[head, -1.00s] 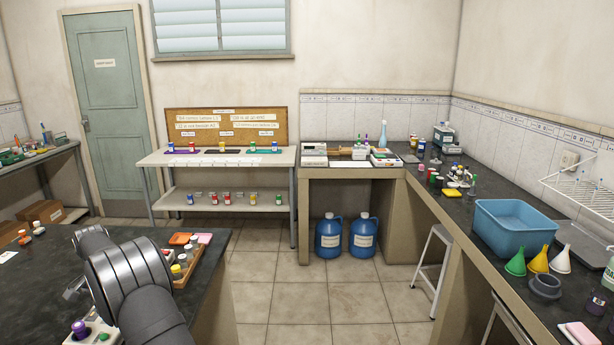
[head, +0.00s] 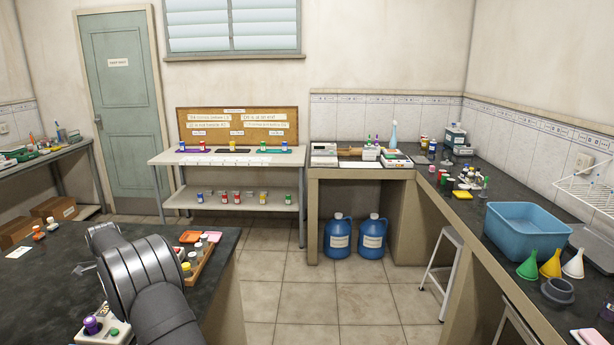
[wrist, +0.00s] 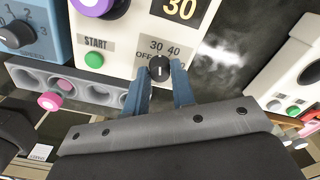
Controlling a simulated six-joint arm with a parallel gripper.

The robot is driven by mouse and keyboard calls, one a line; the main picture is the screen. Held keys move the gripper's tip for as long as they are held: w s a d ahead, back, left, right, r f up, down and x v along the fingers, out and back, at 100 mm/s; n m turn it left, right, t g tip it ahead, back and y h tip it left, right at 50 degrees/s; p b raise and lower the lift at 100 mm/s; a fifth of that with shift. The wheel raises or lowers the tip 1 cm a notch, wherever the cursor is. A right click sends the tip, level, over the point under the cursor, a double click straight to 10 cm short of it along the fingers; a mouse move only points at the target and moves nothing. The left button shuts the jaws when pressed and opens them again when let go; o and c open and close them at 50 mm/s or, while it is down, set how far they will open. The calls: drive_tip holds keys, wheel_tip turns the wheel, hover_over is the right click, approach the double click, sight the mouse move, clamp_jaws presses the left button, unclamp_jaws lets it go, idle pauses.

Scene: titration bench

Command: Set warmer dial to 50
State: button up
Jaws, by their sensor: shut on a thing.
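In the wrist view, a small black dial (wrist: 159,68) with a white pointer line sits on the cream front of the warmer (wrist: 120,22). The labels OFF, 30 and 40 show around the dial; the rest of its scale is hidden by the fingers. The line runs roughly upright in the picture. My gripper (wrist: 160,80) is shut on the dial, with a blue finger on each side. A display (wrist: 181,8) reads 30 in yellow. The head view does not clearly show my fingers.
A blue device with a numbered dial (wrist: 18,32) stands left of the warmer in the wrist view, above a grey rack (wrist: 75,82). Another pale device (wrist: 290,75) is at right. In the head view, a wooden tray of jars (head: 200,265) lies beside my arm.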

idle(0.6)
drive_tip(key=m, duration=1.2)
drive_tip(key=o, duration=1.3)
